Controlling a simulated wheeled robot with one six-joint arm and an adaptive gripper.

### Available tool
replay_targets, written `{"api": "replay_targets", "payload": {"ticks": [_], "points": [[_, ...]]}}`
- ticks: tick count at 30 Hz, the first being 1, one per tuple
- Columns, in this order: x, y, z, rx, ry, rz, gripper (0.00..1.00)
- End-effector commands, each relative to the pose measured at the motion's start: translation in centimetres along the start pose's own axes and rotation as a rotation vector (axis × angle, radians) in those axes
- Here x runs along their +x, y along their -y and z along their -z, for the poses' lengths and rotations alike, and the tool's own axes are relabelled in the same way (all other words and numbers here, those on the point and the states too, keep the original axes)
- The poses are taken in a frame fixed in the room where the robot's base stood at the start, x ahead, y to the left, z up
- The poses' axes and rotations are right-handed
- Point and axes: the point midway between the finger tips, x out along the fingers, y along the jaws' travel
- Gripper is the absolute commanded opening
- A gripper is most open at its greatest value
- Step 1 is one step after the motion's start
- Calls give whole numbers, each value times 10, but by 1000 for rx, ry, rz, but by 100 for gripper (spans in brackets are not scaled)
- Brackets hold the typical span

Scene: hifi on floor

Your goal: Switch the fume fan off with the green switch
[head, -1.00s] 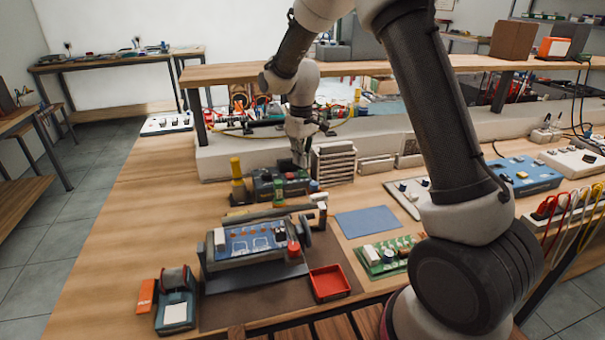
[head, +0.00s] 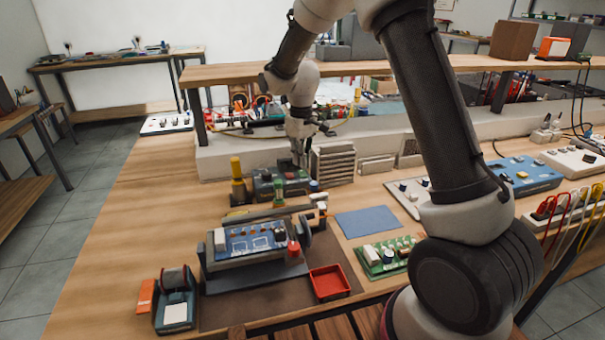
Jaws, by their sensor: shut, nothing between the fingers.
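A small dark box (head: 265,187) with a greenish top stands near the back of the bench, behind the board holder. A grey slatted unit (head: 333,163), which may be the fume fan, stands just right of the box. My gripper (head: 299,163) is shut and empty, pointing down at the box's back right, beside the slatted unit. It hides part of the box. Contact between fingertips and box cannot be made out, nor can the switch's position.
A yellow-capped bottle (head: 237,180) stands left of the box. In front are a holder with a blue circuit board (head: 250,241), a red tray (head: 329,283) and a blue mat (head: 368,222). A raised wooden shelf (head: 380,68) spans the back. Bare bench lies to the left.

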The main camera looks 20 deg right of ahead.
Motion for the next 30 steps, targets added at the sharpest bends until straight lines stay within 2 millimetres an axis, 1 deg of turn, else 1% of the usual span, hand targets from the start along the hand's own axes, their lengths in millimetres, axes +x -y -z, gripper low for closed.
{"api": "replay_targets", "payload": {"ticks": [30], "points": [[16, 0, 0, 0, 1, 0, 0]]}}
